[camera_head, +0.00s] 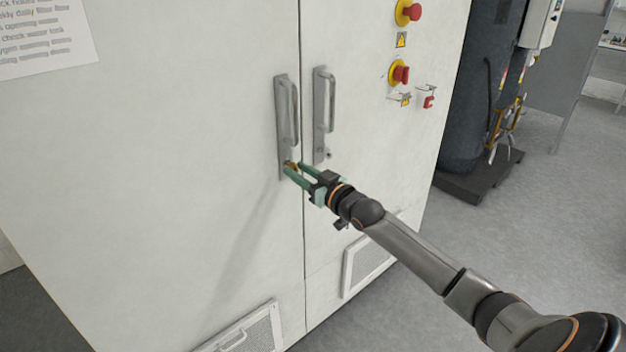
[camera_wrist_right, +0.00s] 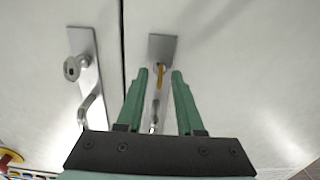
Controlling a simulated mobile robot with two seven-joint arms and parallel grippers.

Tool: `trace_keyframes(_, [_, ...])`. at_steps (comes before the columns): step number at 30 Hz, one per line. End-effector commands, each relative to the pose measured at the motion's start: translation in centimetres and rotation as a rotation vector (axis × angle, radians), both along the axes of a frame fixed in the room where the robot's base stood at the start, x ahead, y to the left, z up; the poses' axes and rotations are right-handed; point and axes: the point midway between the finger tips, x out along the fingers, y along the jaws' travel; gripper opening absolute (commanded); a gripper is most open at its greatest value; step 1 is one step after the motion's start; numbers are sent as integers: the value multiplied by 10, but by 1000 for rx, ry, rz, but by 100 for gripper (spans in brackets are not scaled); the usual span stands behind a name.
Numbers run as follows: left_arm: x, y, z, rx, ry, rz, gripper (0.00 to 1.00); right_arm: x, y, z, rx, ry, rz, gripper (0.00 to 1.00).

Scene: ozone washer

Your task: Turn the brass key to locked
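The brass key (camera_head: 292,165) sits in the lower end of the left door's handle plate (camera_head: 283,130), partly covered by my fingers in the head view. My right gripper (camera_head: 293,168) reaches in from the lower right to the key. In the wrist view its green fingers (camera_wrist_right: 160,74) stand apart on either side of the key, with a gap visible on both sides. My left gripper is not in view.
The right door's handle (camera_head: 322,100) stands close by; its plate with a round lock (camera_wrist_right: 72,68) shows in the wrist view. Red buttons (camera_head: 401,75) on yellow bases are at the cabinet's upper right. A vent (camera_head: 245,330) is low on the left door.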

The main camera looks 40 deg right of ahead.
Motion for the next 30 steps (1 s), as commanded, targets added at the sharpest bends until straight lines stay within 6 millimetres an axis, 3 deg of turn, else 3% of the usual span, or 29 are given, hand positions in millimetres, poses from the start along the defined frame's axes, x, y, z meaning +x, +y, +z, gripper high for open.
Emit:
trace_keyframes(21, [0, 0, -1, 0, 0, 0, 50, -97, -7, -1, -2, 3, 1, 36])
trace_keyframes(30, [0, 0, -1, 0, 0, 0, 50, -119, -9, 0, -2, 0, 0, 36])
